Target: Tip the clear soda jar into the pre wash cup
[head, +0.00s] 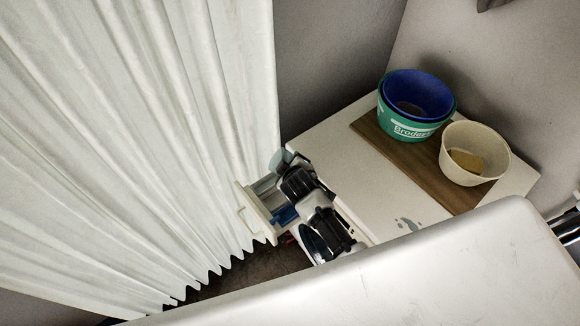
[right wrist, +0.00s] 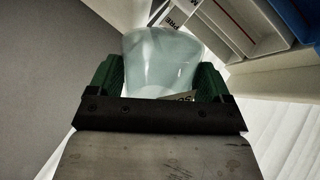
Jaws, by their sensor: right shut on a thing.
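My right gripper (right wrist: 158,76) is shut on the clear soda jar (right wrist: 160,55), with a green finger on each side of it. The jar is pale, bluish and see-through; part of a dark-lettered label shows at its lower edge. Its tilt and contents are hard to tell. Just beyond the jar, a white part lettered "PRE" (right wrist: 174,14) shows, partly cut off; the jar hides what lies below. In the head view an open drawer (head: 254,213) with a blue part inside (head: 285,214) lies left of my arm, whose gripper is not clearly visible there. My left gripper is out of view.
A white curtain (head: 140,130) hangs at the left, close to the drawer. On a wooden board (head: 405,165) stand a blue bucket (head: 420,88) inside a green one (head: 400,128), and a cream tub (head: 458,150) holding a yellowish piece. A large white surface (head: 400,270) fills the foreground.

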